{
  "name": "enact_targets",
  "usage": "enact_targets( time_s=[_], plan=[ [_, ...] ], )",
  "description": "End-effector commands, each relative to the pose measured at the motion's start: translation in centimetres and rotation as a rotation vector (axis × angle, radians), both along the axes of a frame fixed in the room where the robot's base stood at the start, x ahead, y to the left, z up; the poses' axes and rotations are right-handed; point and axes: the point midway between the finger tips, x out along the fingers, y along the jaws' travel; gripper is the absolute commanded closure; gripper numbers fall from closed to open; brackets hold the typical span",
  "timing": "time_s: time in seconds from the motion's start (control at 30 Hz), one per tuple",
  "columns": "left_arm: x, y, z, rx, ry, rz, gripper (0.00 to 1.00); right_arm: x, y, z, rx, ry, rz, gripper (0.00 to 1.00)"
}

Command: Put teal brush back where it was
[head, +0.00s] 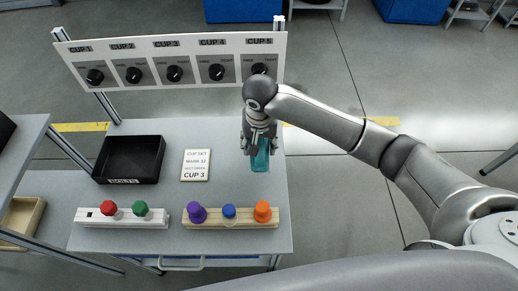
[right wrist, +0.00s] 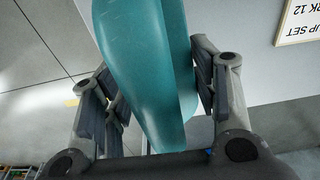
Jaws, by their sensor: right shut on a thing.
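The teal brush (head: 261,158) is between the fingers of my right gripper (head: 260,141), near the right edge of the grey table in the head view. The gripper points down and is shut on it. In the right wrist view the brush (right wrist: 148,65) fills the middle as a smooth teal shape, with a finger on either side. The fingers hide part of it in the head view. I cannot tell whether its lower end touches the table. My left gripper is not in view.
The grey table (head: 225,145) bears a black tray (head: 129,140), a CUP 3 card (head: 196,165), a white rack (head: 123,222) with red and green knobs, and a wooden rack (head: 185,222) with purple, blue and orange pieces. A panel (head: 193,46) with several dials stands behind.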

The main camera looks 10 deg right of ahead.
Motion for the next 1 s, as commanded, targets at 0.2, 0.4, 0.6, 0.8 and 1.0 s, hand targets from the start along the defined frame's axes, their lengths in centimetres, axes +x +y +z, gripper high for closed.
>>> enact_targets(
  time_s=[0.2, 0.4, 0.6, 0.8, 1.0],
  plan=[
    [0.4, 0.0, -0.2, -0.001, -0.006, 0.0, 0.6, 1.0, -0.2, -1.3, -0.002, 0.0, 0.0, 0.65],
    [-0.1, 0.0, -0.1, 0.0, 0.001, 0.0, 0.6, 1.0, -0.2, -3.9, -0.001, -0.001, 0.0, 0.65],
    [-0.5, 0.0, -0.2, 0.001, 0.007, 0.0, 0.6, 1.0, -0.2, -4.3, -0.001, -0.002, 0.001, 0.65],
    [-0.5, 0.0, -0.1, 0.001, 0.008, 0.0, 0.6, 1.0, -0.2, -4.5, -0.001, 0.0, 0.0, 0.44],
    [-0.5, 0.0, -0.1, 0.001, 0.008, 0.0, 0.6, 1.0, -0.2, -4.5, 0.0, -0.001, 0.001, 0.24]
  ],
)
